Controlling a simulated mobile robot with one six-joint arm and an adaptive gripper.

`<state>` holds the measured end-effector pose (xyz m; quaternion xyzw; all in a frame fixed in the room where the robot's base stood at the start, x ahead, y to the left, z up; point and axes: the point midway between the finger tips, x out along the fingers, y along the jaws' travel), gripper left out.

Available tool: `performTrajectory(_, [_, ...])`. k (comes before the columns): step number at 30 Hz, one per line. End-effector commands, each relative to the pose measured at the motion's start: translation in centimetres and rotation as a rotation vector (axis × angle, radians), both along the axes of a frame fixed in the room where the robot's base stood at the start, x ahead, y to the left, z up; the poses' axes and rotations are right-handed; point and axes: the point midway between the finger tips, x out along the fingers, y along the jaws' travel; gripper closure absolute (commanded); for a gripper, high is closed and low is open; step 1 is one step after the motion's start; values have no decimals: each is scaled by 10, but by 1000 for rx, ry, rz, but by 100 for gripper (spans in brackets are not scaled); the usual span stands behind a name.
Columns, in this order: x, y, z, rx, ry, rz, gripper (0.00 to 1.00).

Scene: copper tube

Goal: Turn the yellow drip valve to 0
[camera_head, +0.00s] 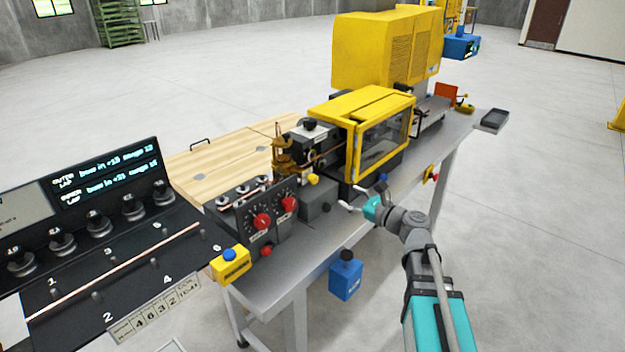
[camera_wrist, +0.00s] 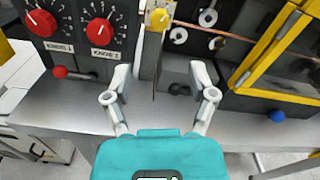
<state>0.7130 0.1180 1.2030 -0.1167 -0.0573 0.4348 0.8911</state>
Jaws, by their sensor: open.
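The yellow drip valve (camera_wrist: 159,18) appears as a small round yellow knob on a grey block, at the top middle of the wrist view. In the head view it is the small yellow knob (camera_head: 313,179) on the front of the machine. Its scale and setting are too small to read. My gripper (camera_wrist: 160,82) is open and empty, and its fingers point toward the machine below the valve in the wrist view. In the head view my gripper (camera_head: 350,201) is to the right of the valve and apart from it.
Two red dials (camera_wrist: 70,24) sit left of the valve, with a red-knobbed lever (camera_wrist: 60,72) below. A copper tube (camera_wrist: 225,34) runs right, toward the yellow-framed guard (camera_wrist: 268,45). A blue knob (camera_wrist: 277,115) is below the guard. The grey bench (camera_head: 285,268) has bare room along its front.

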Motion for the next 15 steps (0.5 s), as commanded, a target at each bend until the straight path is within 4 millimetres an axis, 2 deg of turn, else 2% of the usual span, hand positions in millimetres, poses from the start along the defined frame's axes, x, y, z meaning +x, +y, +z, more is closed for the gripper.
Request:
performTrajectory(8, [15, 19, 0, -1, 0, 2, 27])
performTrajectory(15, [37, 46, 0, -1, 0, 3, 27])
